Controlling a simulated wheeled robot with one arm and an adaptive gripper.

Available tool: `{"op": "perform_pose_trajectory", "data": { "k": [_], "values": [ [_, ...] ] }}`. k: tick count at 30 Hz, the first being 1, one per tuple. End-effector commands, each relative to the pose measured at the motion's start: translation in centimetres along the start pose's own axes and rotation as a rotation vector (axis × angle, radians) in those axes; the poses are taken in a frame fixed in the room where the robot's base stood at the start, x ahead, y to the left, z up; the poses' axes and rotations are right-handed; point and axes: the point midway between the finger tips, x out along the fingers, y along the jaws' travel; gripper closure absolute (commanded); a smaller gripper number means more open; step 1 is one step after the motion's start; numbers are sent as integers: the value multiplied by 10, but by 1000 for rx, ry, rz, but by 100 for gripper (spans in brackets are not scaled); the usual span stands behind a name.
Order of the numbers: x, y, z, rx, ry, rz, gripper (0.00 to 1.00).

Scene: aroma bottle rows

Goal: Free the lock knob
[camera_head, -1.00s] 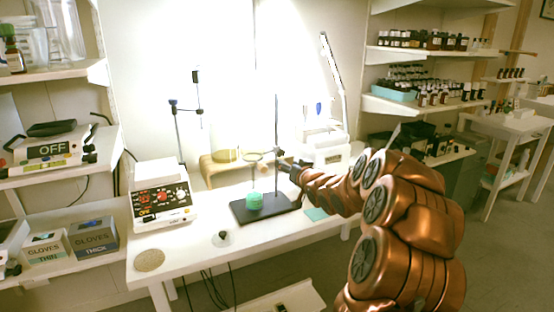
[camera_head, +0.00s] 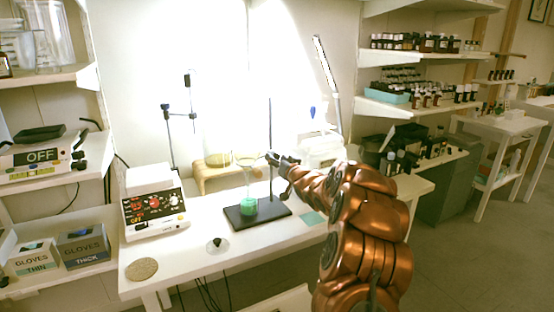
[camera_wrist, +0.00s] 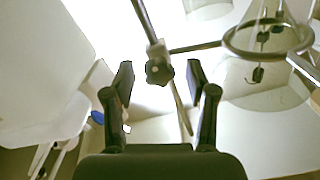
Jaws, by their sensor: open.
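The lock knob (camera_wrist: 159,71) is a dark, lobed knob on a small clamp block on the stand's rod (camera_head: 270,130). In the wrist view it lies between my gripper's fingertips (camera_wrist: 160,74), with a visible gap on either side. My gripper (camera_head: 279,161) is open beside the rod in the head view, where the knob cannot be made out. A metal ring (camera_wrist: 268,38) extends from the clamp to the right in the wrist view. In the head view, glassware with green liquid (camera_head: 248,203) stands on the dark stand base (camera_head: 234,218), below the ring.
A white device with red displays (camera_head: 155,210) stands left on the white table (camera_head: 190,262). A wooden stand (camera_head: 212,180) is behind. A second rod stand (camera_head: 168,135) is at the back. A cork mat (camera_head: 142,269) lies front left. Bottle shelves (camera_head: 400,55) are right.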

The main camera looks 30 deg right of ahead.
Motion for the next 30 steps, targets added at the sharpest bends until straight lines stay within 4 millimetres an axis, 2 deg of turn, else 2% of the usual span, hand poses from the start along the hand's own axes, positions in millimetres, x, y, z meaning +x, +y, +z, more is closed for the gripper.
{"op": "perform_pose_trajectory", "data": {
  "k": [14, 30],
  "values": [
    [7, 2, 1, 1, -1, 3, 43],
    [7, 2, 0, 1, -1, 3, 100]
  ]
}}
